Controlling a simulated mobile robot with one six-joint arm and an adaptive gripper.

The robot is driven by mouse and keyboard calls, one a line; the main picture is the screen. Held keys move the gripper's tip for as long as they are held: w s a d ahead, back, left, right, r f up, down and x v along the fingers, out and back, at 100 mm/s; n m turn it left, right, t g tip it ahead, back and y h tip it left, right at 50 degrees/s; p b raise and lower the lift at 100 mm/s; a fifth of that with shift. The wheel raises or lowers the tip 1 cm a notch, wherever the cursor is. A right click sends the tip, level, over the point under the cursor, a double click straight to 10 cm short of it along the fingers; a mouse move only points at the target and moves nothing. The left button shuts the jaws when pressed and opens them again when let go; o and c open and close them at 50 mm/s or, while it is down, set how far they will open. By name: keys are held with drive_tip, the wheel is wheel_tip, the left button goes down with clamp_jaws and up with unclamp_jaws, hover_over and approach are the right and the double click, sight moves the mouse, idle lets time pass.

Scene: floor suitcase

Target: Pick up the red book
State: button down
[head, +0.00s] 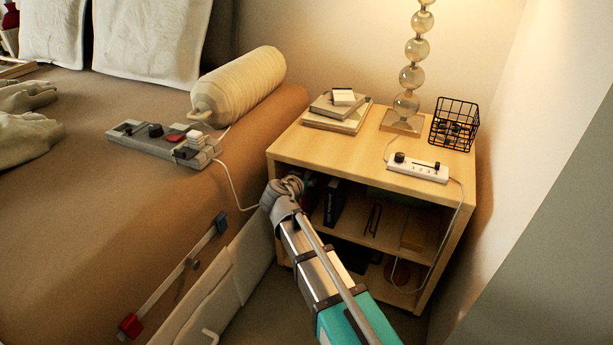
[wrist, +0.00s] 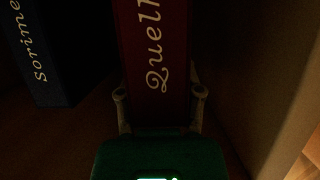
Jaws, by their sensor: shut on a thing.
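The red book (wrist: 154,50) stands upright in the wrist view, its dark red spine facing me with pale lettering that starts "Quel". My gripper (wrist: 160,98) has one finger on each side of the lower spine and is shut on the book. In the head view my gripper (head: 284,190) is at the left front of the bedside shelf unit (head: 350,158), by its upper compartment. The red book is mostly hidden there behind my gripper and the shelf's side.
A dark blue book (wrist: 42,50) stands to the left, apart from the red one. A brown side wall (wrist: 255,70) is close on the right. A power strip (head: 417,168) with a hanging cable sits on the unit's top. The bed (head: 110,220) lies left.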

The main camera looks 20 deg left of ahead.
drive_tip(key=s+a, duration=0.1)
drive_tip(key=s, duration=1.4)
drive_tip(key=shift+s, duration=0.4)
drive_tip(key=shift+a+r, duration=0.1)
drive_tip(key=shift+r, duration=0.05)
